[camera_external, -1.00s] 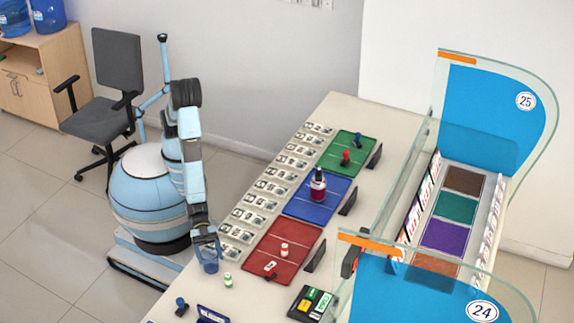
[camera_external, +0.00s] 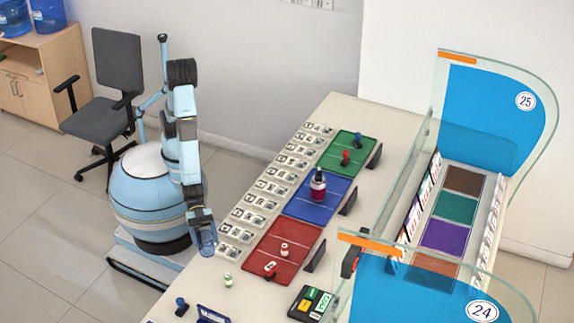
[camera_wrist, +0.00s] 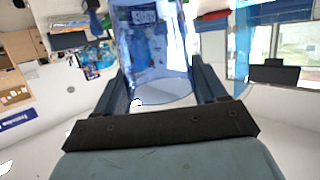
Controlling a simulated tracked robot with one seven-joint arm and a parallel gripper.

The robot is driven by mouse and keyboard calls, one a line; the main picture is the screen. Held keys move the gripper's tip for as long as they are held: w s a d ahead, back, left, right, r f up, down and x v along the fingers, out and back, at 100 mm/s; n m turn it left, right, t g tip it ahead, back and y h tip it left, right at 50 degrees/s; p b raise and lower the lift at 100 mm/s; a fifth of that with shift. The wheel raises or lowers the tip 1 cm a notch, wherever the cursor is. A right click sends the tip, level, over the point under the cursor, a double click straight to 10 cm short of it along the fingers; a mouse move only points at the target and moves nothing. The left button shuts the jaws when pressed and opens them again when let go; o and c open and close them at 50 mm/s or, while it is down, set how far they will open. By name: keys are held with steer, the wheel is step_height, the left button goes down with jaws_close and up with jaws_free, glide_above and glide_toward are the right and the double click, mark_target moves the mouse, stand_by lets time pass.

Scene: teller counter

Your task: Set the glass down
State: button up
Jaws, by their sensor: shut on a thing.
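A blue see-through glass (camera_external: 207,242) is in my gripper (camera_external: 203,224) at the left edge of the counter. In the wrist view the glass (camera_wrist: 155,60) stands between the two dark fingers of my gripper (camera_wrist: 163,85), which are shut on it. Its far end runs out of the top of that view. In the external view the glass looks raised above the counter edge, but I cannot tell the exact height.
The counter (camera_external: 250,290) holds red (camera_external: 285,238), blue (camera_external: 330,190) and green (camera_external: 335,160) mats with small items. Rows of banknotes (camera_external: 270,187) line its left side. A small white-green bottle (camera_external: 228,280) and a blue stamp (camera_external: 181,306) stand at the front.

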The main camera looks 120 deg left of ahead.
steer(key=s+a+r, duration=0.6)
steer(key=s+a, duration=0.1)
steer(key=s, duration=0.1)
steer(key=shift+s+r, duration=0.3)
steer(key=shift+s, duration=0.05)
